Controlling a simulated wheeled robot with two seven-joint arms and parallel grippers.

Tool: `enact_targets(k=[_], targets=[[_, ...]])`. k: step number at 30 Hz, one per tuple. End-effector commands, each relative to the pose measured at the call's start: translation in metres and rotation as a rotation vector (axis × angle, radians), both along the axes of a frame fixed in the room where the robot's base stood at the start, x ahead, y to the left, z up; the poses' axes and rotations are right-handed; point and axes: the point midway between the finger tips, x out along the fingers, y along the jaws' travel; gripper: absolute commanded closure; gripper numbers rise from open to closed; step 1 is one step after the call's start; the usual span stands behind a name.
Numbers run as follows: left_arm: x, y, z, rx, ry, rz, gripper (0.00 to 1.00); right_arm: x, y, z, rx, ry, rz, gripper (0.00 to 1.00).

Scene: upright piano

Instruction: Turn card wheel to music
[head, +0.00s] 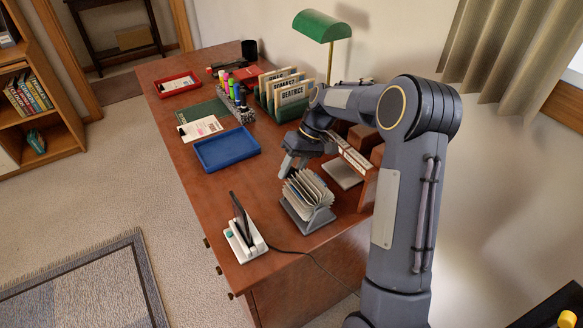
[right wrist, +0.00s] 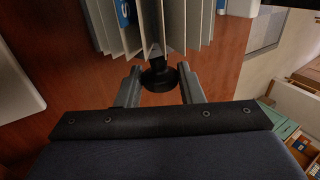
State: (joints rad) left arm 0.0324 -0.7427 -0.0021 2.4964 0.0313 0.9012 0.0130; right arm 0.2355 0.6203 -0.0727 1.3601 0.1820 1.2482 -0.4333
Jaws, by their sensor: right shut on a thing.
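The card wheel (head: 309,192) is a rotary file of white cards fanned out on a grey stand (head: 308,222), near the front right of the desk. Its cards (right wrist: 200,22) fill the top of the right wrist view, with a black round knob (right wrist: 159,78) at their near side. My right gripper (head: 288,165) reaches down at the far side of the wheel. In the right wrist view its two fingers (right wrist: 160,84) are closed on the knob, one on each side. No card title is legible. My left gripper is not in view.
A phone on a white charging dock (head: 243,233) stands left of the wheel, its cable running past the wheel. A blue tray (head: 226,149), marker holder (head: 238,106), file rack (head: 288,100) and green lamp (head: 320,26) stand farther back.

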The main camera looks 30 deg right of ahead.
Motion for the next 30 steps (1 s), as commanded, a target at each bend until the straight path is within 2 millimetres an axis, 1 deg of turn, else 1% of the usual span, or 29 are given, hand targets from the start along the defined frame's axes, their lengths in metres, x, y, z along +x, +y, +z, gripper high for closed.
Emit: enact_targets(k=[4,5,9,10,17,20,23,26,30], targets=[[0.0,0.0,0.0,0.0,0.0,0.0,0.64,0.001,0.0,0.0,-0.003,-0.003,-0.001,0.89],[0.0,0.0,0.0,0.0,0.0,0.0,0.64,0.001,0.0,0.0,-0.003,-0.003,-0.001,0.65],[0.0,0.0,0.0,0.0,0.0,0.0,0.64,0.001,0.0,0.0,-0.003,-0.002,-0.001,0.46],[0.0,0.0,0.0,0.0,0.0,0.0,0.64,0.001,0.0,0.0,-0.003,-0.002,-0.001,0.45],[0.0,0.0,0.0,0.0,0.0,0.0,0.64,0.0,0.0,0.0,-0.003,-0.001,0.0,0.45],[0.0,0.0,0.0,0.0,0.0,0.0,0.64,0.001,0.0,0.004,-0.004,-0.003,-0.001,0.45],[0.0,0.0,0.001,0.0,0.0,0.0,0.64,0.001,0.0,0.016,-0.004,-0.005,0.001,0.45],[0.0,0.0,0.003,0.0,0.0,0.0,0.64,0.001,0.0,0.036,-0.003,-0.008,-0.001,0.45],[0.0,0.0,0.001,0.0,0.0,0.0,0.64,-0.021,0.012,0.061,-0.003,-0.007,0.001,0.45]])
